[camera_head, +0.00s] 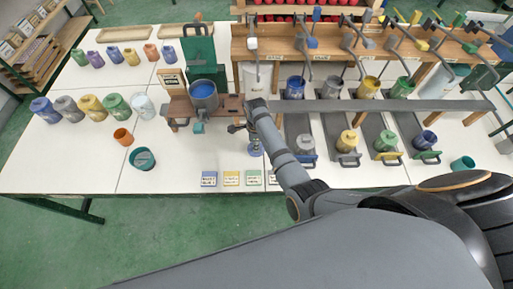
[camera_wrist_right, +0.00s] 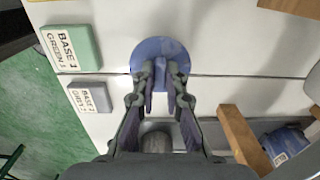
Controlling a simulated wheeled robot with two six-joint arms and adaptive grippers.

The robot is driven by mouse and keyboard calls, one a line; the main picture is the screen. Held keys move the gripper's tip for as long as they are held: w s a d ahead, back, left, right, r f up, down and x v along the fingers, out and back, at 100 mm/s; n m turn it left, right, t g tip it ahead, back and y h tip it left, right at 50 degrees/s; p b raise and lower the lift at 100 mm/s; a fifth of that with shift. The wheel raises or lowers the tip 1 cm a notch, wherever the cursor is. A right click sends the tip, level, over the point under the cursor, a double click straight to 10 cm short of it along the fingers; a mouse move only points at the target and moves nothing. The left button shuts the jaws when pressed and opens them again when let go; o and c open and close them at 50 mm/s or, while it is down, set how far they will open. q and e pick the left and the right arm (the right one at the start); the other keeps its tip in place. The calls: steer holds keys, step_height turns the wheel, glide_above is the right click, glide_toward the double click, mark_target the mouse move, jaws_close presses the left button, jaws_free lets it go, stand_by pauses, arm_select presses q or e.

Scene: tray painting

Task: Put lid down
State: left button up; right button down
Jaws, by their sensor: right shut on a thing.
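A round blue lid (camera_wrist_right: 160,48) lies flat under the fingertips of my right gripper (camera_wrist_right: 160,76) in the right wrist view. In the head view the lid (camera_head: 255,149) is a small blue shape below the right gripper (camera_head: 253,136), over the white table in front of the wooden stand. I cannot tell whether the lid touches the table. My left gripper is not in view.
Label cards (camera_head: 231,178) line the table's front edge. Several trays with paint pots (camera_head: 348,141) stand to the right. A teal cup (camera_head: 142,159) and an orange cup (camera_head: 123,136) stand further left.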

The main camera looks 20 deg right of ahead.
step_height(320, 180, down, 2)
steer(key=shift+d+f, duration=0.1)
steer(key=shift+f, duration=0.1)
steer(key=shift+s, duration=0.1)
steer(key=shift+f, duration=0.1)
steer(key=c, duration=1.4)
jaws_free()
step_height(320, 180, up, 12)
steer(key=p, duration=1.1)
steer(key=shift+f, duration=0.25)
steer(key=shift+r, duration=0.4)
